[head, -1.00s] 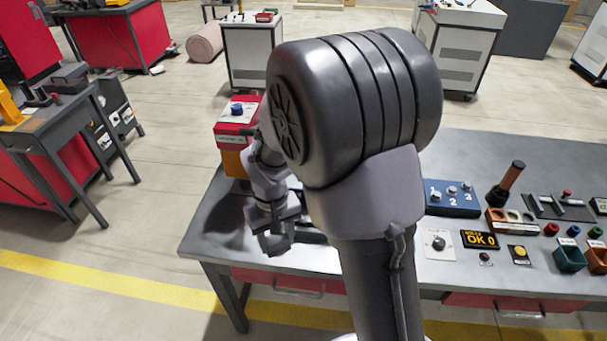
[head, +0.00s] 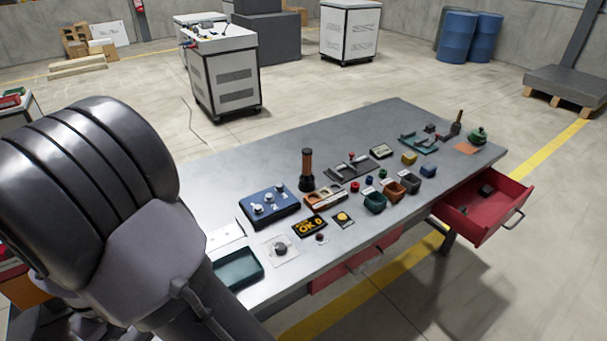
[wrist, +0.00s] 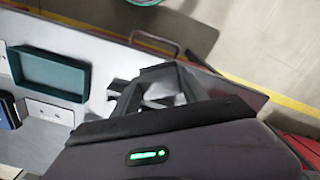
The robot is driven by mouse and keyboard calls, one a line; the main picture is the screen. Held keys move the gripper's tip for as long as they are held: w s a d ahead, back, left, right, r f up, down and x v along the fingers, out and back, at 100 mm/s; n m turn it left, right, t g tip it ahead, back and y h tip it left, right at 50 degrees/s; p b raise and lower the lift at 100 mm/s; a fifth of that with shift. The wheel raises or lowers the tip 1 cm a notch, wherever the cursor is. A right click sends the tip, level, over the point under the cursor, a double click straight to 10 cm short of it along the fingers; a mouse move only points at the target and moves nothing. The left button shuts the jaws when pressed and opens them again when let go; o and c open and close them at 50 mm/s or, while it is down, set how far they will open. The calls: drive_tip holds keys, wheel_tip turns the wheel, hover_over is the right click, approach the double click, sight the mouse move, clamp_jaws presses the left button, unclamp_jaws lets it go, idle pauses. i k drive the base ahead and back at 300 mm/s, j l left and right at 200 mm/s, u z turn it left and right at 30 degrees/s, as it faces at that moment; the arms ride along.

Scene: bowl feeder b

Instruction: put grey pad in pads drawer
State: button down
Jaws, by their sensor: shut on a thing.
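My gripper (wrist: 160,85) shows in the wrist view, shut on a small grey piece at its fingertips that looks like the grey pad; its outline is hard to tell from the grey fingers. The gripper is over the bench edge beside a teal tray. In the head view my arm hides the gripper and the pad. A red drawer (head: 508,205) stands pulled out at the right end of the bench, with a few small dark things inside. I cannot read a label on it.
The teal tray (head: 238,269) lies near the bench's left front. Another red drawer front (head: 345,272) is under the middle. The floor in front is clear.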

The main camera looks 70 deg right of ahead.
sight(473, 207)
drive_tip(key=k+l+z, duration=0.4)
drive_tip(key=l, duration=0.9)
drive_tip(key=k+l+z, duration=0.2)
drive_tip(key=l+z, duration=0.2)
drive_tip(key=l, duration=0.9)
drive_tip(key=l+z, duration=0.4)
drive_tip(key=l, duration=0.95)
